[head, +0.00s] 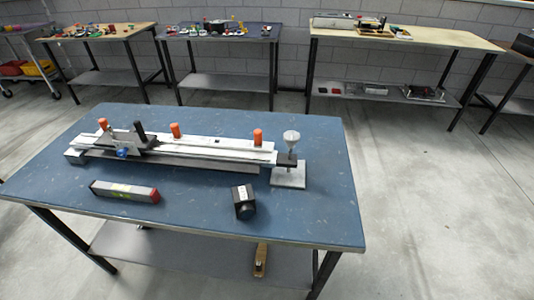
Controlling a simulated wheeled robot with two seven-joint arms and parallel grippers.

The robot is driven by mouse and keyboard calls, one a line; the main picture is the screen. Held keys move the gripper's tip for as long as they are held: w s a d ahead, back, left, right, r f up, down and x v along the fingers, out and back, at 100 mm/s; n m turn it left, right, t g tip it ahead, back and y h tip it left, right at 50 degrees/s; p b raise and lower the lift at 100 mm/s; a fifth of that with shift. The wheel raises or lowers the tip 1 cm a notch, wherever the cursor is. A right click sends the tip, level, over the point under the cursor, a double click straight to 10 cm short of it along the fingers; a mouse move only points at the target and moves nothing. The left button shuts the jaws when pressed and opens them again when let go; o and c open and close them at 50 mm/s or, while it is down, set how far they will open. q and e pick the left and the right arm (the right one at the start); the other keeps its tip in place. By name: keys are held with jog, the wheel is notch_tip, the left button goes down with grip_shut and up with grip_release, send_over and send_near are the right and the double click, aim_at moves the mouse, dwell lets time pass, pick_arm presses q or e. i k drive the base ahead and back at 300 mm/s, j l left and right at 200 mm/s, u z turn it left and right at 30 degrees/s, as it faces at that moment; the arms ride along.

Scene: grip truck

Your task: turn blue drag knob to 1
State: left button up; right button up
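A small blue knob (122,153) sits on the front side of a dark carriage (128,141), near the left end of a long silver rail device (190,149) on the blue table. Any number or mark on the knob is too small to read. Neither of my grippers shows in the head view.
On the blue table (290,222), a dark bar with a red end (124,191) and a black box (244,202) lie in front of the rail. A metal stand with a round top (291,150) is at the rail's right end. Other cluttered tables line the back wall.

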aim_at(122, 154)
jog(key=u, duration=1.25)
